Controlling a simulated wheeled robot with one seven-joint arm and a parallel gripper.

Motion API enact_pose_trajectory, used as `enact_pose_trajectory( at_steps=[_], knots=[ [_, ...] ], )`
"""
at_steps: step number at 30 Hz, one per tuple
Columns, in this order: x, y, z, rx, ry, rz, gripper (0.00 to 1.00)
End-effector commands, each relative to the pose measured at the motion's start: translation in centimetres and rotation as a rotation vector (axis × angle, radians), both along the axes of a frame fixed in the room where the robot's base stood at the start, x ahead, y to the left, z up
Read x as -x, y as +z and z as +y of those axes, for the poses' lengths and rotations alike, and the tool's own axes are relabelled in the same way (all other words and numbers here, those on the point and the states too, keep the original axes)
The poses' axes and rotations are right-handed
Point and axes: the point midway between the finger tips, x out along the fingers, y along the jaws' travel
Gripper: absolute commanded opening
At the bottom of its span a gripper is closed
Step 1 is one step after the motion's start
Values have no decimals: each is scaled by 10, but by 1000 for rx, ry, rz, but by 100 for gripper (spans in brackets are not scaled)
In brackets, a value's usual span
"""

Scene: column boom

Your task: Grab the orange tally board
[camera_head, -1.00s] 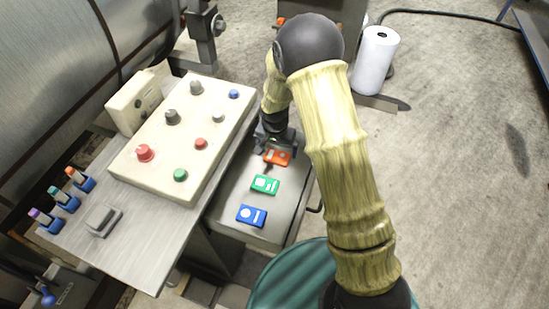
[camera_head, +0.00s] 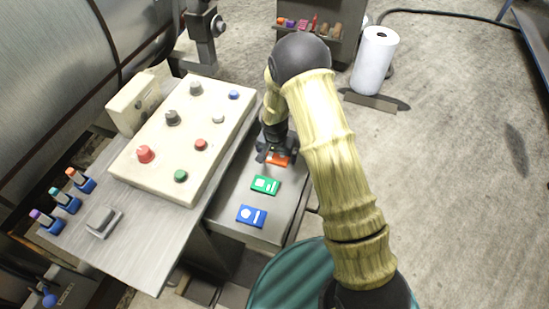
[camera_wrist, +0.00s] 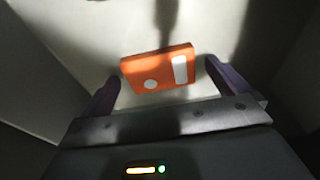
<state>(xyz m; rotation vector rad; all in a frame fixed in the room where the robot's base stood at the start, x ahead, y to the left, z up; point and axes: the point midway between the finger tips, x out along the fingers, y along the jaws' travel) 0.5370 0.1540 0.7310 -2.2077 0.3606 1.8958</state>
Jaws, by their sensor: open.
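The orange tally board (camera_head: 279,161) lies on a grey tray (camera_head: 232,222) beside the control panel, partly hidden by my gripper (camera_head: 272,160) in the head view. In the wrist view the orange tally board (camera_wrist: 158,71) shows a white round mark and a white bar. It sits between the two fingers of my gripper (camera_wrist: 160,82), slightly beyond their tips, with a gap on each side. My gripper is open and empty. Whether the fingertips touch the tray cannot be told.
A green board (camera_head: 265,185) and a blue board (camera_head: 251,216) lie nearer on the same tray. A cream control panel (camera_head: 185,135) with several knobs stands to the left. A white roll (camera_head: 374,60) stands at the back right. Open floor lies to the right.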

Motion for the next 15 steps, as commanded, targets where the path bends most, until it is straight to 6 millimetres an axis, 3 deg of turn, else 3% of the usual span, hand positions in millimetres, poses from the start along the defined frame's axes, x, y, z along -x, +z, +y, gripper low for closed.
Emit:
enact_pose_trajectory(
  at_steps=[11,15],
  knots=[
    [0,0,2,-1,3,0,100],
    [0,0,1,0,2,0,74]
  ],
)
